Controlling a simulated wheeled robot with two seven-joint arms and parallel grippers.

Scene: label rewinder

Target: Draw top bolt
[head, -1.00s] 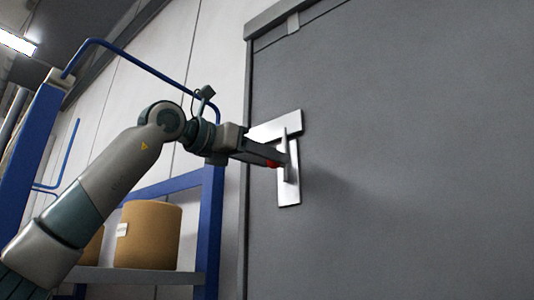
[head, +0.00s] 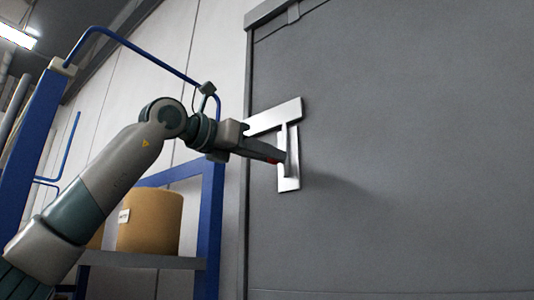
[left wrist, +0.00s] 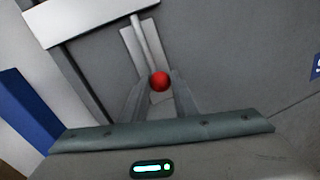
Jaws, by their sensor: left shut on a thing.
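A silver T-shaped plate (head: 275,116) is mounted on a grey door (head: 410,130), near its left edge. The top bolt, a slim upright rod (head: 287,138), runs along the plate's stem. It also shows in the left wrist view (left wrist: 148,42). A red knob (left wrist: 160,81) sits between the fingers in the left wrist view; only a bit of red shows in the head view. My left gripper (head: 281,157) reaches in from the left and is shut on the knob. The fingers partly hide the rod. My right gripper is not in view.
A blue bar (head: 140,52) arches behind the arm.

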